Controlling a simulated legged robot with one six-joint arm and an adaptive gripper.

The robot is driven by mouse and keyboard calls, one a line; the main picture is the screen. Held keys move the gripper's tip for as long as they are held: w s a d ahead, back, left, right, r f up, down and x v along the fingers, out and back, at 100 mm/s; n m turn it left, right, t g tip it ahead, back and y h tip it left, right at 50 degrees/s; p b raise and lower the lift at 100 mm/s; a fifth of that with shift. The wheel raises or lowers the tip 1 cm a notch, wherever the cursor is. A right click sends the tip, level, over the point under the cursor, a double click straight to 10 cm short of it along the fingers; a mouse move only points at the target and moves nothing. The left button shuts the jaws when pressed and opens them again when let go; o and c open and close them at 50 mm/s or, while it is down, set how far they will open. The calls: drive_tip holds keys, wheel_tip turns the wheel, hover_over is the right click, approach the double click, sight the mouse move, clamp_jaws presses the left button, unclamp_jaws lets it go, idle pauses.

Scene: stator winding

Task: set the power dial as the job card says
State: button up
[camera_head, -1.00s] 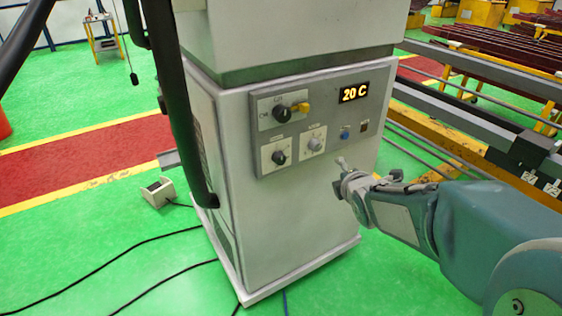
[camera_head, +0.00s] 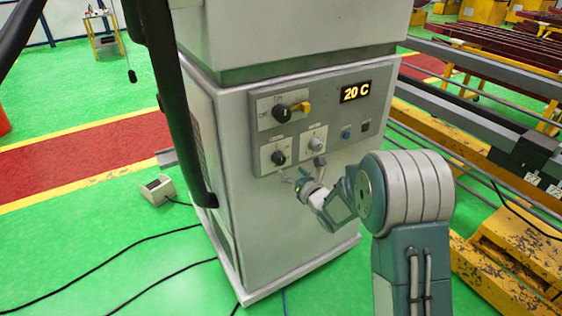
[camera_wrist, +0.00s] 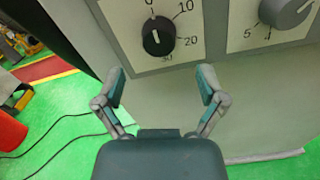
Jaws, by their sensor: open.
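The control panel (camera_head: 345,130) on the white cabinet carries two small dials side by side. The left dial is black (camera_head: 278,158); in the wrist view this black dial (camera_wrist: 157,37) has marks 0, 10, 20 and 30, its white line pointing up towards 0. The right dial is grey (camera_head: 316,144); in the wrist view this grey dial (camera_wrist: 287,11) is cut by the edge, with 4 and 5 showing. I cannot read which is the power dial. My gripper (camera_wrist: 162,88) is open and empty, just below the black dial and apart from it. No job card is readable.
Above the dials are a larger black rotary switch (camera_head: 281,113) on a plate with a yellow part and a display reading 20 C (camera_head: 356,92). Black cables lie on the green floor.

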sight(282, 162)
drive_tip(key=x, duration=0.6)
drive_tip(key=shift+a, duration=0.1)
drive_tip(key=c, duration=1.1)
